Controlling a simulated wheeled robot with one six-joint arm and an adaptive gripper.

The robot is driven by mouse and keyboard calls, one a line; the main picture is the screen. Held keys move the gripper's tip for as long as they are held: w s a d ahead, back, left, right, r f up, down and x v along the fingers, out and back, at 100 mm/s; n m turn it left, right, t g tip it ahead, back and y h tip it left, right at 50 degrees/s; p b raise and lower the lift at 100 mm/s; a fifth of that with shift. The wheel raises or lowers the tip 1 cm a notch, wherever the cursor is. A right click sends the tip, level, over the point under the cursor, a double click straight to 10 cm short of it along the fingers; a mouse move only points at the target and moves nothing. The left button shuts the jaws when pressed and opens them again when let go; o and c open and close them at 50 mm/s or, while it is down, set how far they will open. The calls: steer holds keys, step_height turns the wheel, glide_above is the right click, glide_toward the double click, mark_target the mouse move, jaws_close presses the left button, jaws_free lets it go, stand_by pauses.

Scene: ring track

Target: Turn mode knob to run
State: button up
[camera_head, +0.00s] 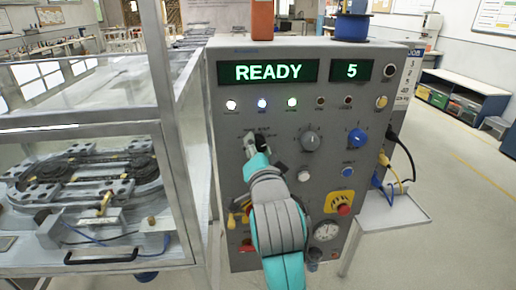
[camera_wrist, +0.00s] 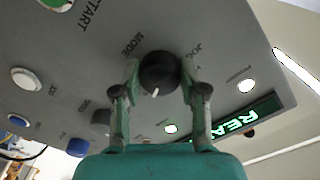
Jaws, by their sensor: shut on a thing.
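The mode knob (camera_wrist: 158,72) is a dark round knob with a white pointer mark, next to the printed word MODE in the wrist view. The pointer is toward the bottom of that picture, slightly left. My gripper (camera_wrist: 160,80) has one finger on each side of the knob and is shut on it. In the head view my gripper (camera_head: 254,141) reaches the upper left of the grey control panel (camera_head: 225,160) and hides most of the knob. A JOG label shows beside the right finger in the wrist view; I cannot read a RUN label.
The panel display (camera_head: 268,72) reads READY, and a smaller one (camera_head: 352,70) reads 5. A grey knob (camera_head: 311,139) and a blue knob (camera_head: 357,138) sit to the right. A red emergency button (camera_head: 343,209) is lower. A glazed ring-track enclosure (camera_head: 90,200) stands left.

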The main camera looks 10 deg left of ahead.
stand_by(0.4)
steer(key=o, duration=1.1)
steer(key=shift+o, duration=0.2)
steer(key=shift+s, duration=0.1)
steer(key=v, duration=1.1)
steer(key=shift+s, duration=0.35)
steer(key=shift+d, duration=0.2)
